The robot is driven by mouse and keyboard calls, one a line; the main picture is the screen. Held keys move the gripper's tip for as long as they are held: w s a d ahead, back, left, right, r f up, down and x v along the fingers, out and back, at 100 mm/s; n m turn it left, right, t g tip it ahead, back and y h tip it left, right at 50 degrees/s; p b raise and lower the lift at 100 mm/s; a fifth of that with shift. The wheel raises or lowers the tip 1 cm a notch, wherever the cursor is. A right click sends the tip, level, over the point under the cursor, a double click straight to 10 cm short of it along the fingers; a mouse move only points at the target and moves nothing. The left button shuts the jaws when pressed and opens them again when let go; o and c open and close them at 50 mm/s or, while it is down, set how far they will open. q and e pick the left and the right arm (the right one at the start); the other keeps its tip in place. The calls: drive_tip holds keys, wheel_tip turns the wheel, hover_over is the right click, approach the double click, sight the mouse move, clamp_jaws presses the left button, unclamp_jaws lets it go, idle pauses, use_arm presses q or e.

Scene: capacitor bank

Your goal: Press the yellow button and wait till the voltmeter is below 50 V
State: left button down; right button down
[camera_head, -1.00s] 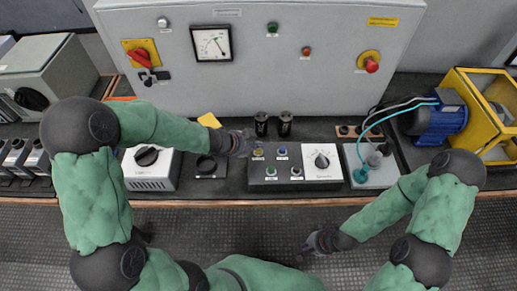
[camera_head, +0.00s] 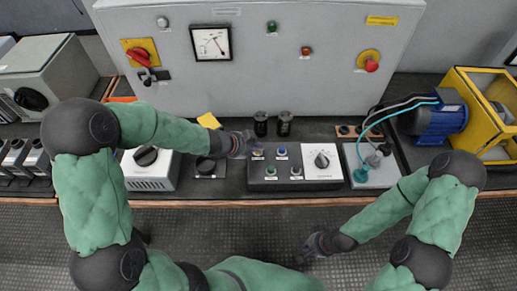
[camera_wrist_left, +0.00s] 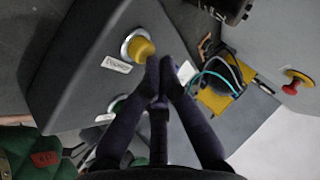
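The yellow button (camera_head: 258,153) is at the back left of the black control box on the bench. The left wrist view shows it as a yellow cap (camera_wrist_left: 139,47) in a metal ring. My left gripper (camera_head: 246,144) is at its left in the head view; the shut, empty fingertips (camera_wrist_left: 160,68) are right beside the cap. I cannot tell whether they touch it. The voltmeter (camera_head: 211,43) is a white square dial on the grey cabinet; its needle shows but the scale is too small to read. My right gripper (camera_head: 318,243) is low in front of the bench, its fingers unclear.
The control box also carries blue (camera_head: 281,152), green (camera_head: 270,171) and white (camera_head: 296,170) buttons, and a dial (camera_head: 322,161). Two black cylinders (camera_head: 284,123) stand behind it. A blue motor (camera_head: 437,120) is at right. The cabinet has a red emergency button (camera_head: 371,66).

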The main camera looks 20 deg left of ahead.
use_arm(q)
drive_tip(key=shift+s+a+f, duration=0.1)
drive_tip(key=shift+s+f, duration=0.15)
drive_tip(key=shift+f, duration=0.45)
drive_tip(key=shift+w+a, duration=0.1)
drive_tip(key=shift+w+r, duration=0.15)
drive_tip(key=shift+r, duration=0.05)
drive_tip(key=shift+w+a+r+p, duration=0.15)
drive_tip(key=shift+w+r+p, duration=0.05)
drive_tip(key=shift+r+p, duration=0.3)
drive_tip(key=shift+w+a+r+p, duration=0.1)
drive_tip(key=shift+w+r+p, duration=0.1)
drive_tip(key=shift+r+p, duration=0.2)
drive_tip(key=shift+w+r+p, duration=0.25)
drive_tip(key=shift+r+p, duration=0.35)
drive_tip(key=shift+r, duration=0.25)
drive_tip(key=shift+a, duration=0.2)
drive_tip(key=shift+d+f, duration=0.1)
drive_tip(key=shift+f, duration=0.1)
drive_tip(key=shift+s+d, duration=0.1)
drive_tip(key=shift+s, duration=0.05)
